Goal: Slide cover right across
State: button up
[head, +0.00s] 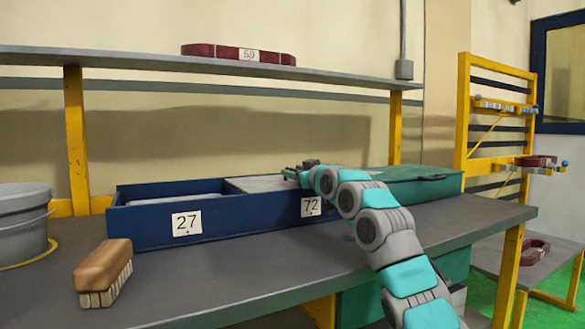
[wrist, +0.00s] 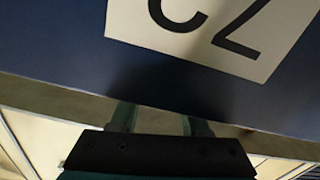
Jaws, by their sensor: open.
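A long blue box (head: 150,232) lies on the grey bench with white labels 27 (head: 187,223) and 72 (head: 311,206) on its front. A flat grey panel, seemingly the cover (head: 255,183), lies across the right part of its top. A paler surface (head: 175,199) shows lower inside the left part. My gripper (head: 292,173) is at the box's right part, above label 72, close to the panel's right end. The wrist view shows my open gripper (wrist: 160,121) at the edge of the blue wall (wrist: 60,60), with a label (wrist: 200,30) upside down. Whether the fingers touch the panel is unclear.
A green case (head: 425,185) stands right of the box, behind my arm. A wooden brush (head: 104,272) lies at the bench's front left, beside a grey round tub (head: 22,222). A shelf (head: 130,60) with a red part marked 59 (head: 238,53) hangs above.

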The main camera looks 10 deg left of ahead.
jog(key=shift+w+a, duration=0.35)
jog(key=shift+w, duration=0.3)
jog(key=shift+c, duration=0.4)
grip_shut()
dwell(0.7)
